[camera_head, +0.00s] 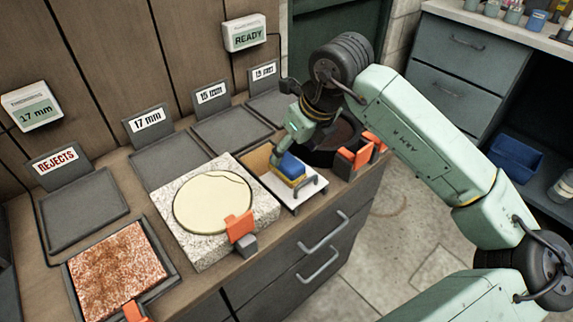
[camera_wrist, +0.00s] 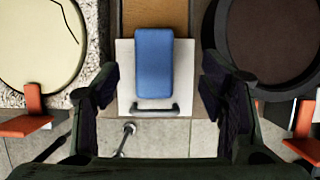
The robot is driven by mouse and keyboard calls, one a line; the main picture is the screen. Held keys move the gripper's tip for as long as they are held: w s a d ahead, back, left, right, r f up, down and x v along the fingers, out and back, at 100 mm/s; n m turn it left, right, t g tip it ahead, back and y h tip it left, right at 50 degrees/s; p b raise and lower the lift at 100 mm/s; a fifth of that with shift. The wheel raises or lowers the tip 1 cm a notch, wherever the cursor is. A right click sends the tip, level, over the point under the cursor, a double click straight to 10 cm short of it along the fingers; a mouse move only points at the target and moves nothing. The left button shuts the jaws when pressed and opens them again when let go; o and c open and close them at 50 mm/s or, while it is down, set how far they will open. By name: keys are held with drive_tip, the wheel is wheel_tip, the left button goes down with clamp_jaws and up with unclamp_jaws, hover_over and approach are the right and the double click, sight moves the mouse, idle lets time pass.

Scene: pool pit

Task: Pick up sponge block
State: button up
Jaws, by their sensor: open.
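The sponge block (camera_head: 290,167) is blue on top with a yellow lower part showing in the head view. It sits on a white tray (camera_head: 307,190) with a dark handle, on the counter between a speckled stone slab and a dark round pan. In the wrist view the blue block (camera_wrist: 154,62) lies upright in the picture on the white tray (camera_wrist: 125,70). My gripper (camera_wrist: 160,85) is open and empty, with one finger on each side of the block in the picture. In the head view my gripper (camera_head: 292,142) is just above the block, its fingertips partly hidden.
The stone slab (camera_head: 190,249) with a cream disc (camera_head: 213,200) and orange clamp stands left. The dark round pan (camera_head: 326,139) with orange clamps stands right. Labelled dark trays line the back. Floor is open in front of the drawers.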

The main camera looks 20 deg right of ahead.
sight(286, 160)
drive_tip(key=x, duration=0.1)
drive_tip(key=p+x, duration=0.1)
drive_tip(key=x, duration=0.1)
drive_tip(key=p+x, duration=0.1)
drive_tip(key=x, duration=0.1)
drive_tip(key=shift+s+a+f, duration=0.1)
drive_tip(key=shift+s+a, duration=0.05)
drive_tip(key=shift+a, duration=0.15)
drive_tip(key=c, duration=1.3)
drive_tip(key=shift+c, duration=0.2)
drive_tip(key=shift+r+b, duration=0.55)
drive_tip(key=shift+r, duration=0.25)
drive_tip(key=shift+s+a+r+b, duration=0.1)
drive_tip(key=shift+s+r+b, duration=0.55)
drive_tip(key=shift+r, duration=0.2)
drive_tip(key=s+a+r+b, duration=0.1)
drive_tip(key=s+a+b, duration=0.1)
drive_tip(key=s, duration=0.5)
drive_tip(key=s+a+b, duration=0.2)
drive_tip(key=s, duration=0.5)
drive_tip(key=shift+a+r, duration=0.25)
drive_tip(key=shift+r, duration=0.1)
